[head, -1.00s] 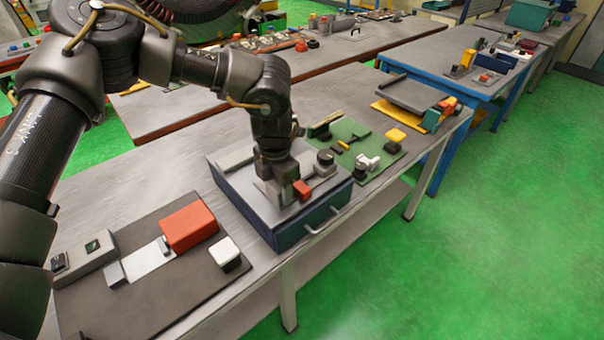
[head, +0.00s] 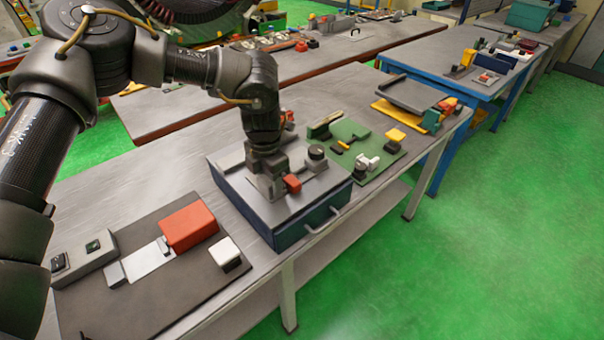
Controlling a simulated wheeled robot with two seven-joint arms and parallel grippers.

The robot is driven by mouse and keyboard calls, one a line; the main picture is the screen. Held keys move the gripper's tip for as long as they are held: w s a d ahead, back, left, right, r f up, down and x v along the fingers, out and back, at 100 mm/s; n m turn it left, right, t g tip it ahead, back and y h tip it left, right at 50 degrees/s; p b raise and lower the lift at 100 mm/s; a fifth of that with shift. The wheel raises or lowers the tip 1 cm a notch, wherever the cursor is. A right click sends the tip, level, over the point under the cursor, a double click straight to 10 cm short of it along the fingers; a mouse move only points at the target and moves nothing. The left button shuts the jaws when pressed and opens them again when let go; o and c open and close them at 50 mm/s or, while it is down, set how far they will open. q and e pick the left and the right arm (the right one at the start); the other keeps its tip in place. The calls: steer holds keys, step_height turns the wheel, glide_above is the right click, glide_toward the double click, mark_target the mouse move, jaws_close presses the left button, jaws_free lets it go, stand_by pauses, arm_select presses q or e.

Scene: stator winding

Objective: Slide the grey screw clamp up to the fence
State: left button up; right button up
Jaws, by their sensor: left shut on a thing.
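The grey screw clamp (head: 313,165), with a dark round knob and a red part, sits on the grey top of a blue box (head: 305,205) on the near bench. My left gripper (head: 268,193) points down over the box top and is shut on the clamp. The gripper and wrist hide much of the clamp's body. A raised grey strip, which looks like the fence (head: 231,161), runs along the far left side of the box top. I cannot tell whether the clamp touches it. My right gripper is not in view.
A dark mat (head: 180,290) with a red block (head: 188,227) and a white-topped block lies left of the box. A green board (head: 352,140) with small parts lies right of it. The box has a handle at its front, near the bench edge.

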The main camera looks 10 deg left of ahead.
arm_select(q)
steer(key=shift+w+a, duration=0.65)
steer(key=shift+a, duration=0.35)
steer(key=shift+w+a, duration=0.65)
steer(key=shift+a, duration=0.35)
steer(key=o, duration=1.1)
steer(key=shift+r+p, duration=0.15)
steer(key=shift+p, duration=0.15)
step_height(320, 180, up, 8)
steer(key=p, duration=0.6)
